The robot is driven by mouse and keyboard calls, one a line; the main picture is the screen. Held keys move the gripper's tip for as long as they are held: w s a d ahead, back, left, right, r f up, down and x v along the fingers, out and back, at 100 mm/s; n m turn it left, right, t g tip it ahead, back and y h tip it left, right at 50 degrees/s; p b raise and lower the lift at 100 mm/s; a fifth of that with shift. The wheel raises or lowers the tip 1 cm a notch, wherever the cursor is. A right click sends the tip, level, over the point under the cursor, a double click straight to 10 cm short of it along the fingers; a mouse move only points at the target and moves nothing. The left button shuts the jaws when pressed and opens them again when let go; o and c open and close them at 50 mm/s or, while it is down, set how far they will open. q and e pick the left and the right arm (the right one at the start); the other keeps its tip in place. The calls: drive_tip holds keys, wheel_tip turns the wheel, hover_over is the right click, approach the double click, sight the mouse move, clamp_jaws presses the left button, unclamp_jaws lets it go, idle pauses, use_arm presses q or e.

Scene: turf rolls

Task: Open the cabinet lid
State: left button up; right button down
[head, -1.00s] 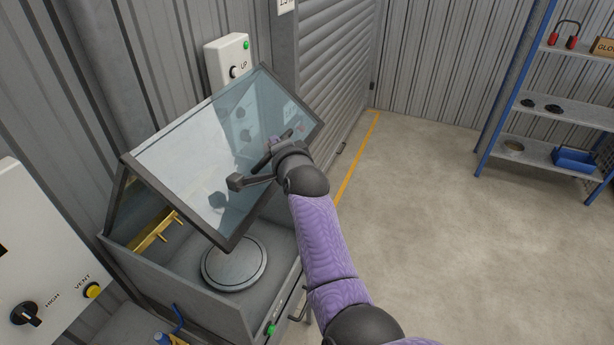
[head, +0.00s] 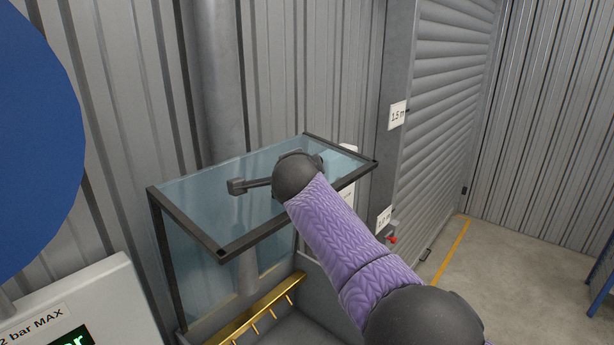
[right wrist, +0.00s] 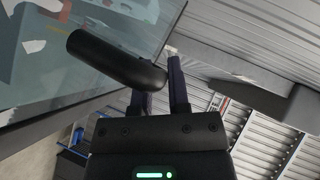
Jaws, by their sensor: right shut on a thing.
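The cabinet lid (head: 205,203) is a glass panel in a dark frame. It stands raised and looks close to level in the head view, above the grey cabinet (head: 312,270). My right arm reaches over the lid, and its wrist hides the fingers there. In the right wrist view my right gripper (right wrist: 160,78) is shut on the end of a dark round handle (right wrist: 112,57), in front of the lid's glass (right wrist: 75,60). The exact contact is partly hidden. My left gripper is in neither view.
A gold rack (head: 262,310) lies inside the cabinet. A white panel (head: 75,300) and a blue disc (head: 35,130) are at the left. A grey pipe (head: 215,90) runs up the wall behind. A roller shutter (head: 450,120) and clear floor (head: 500,280) lie at the right.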

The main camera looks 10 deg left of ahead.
drive_tip(key=shift+w+a, duration=0.15)
drive_tip(key=shift+a, duration=0.05)
idle(0.3)
drive_tip(key=c, duration=0.6)
unclamp_jaws()
drive_tip(key=shift+w+a, duration=0.1)
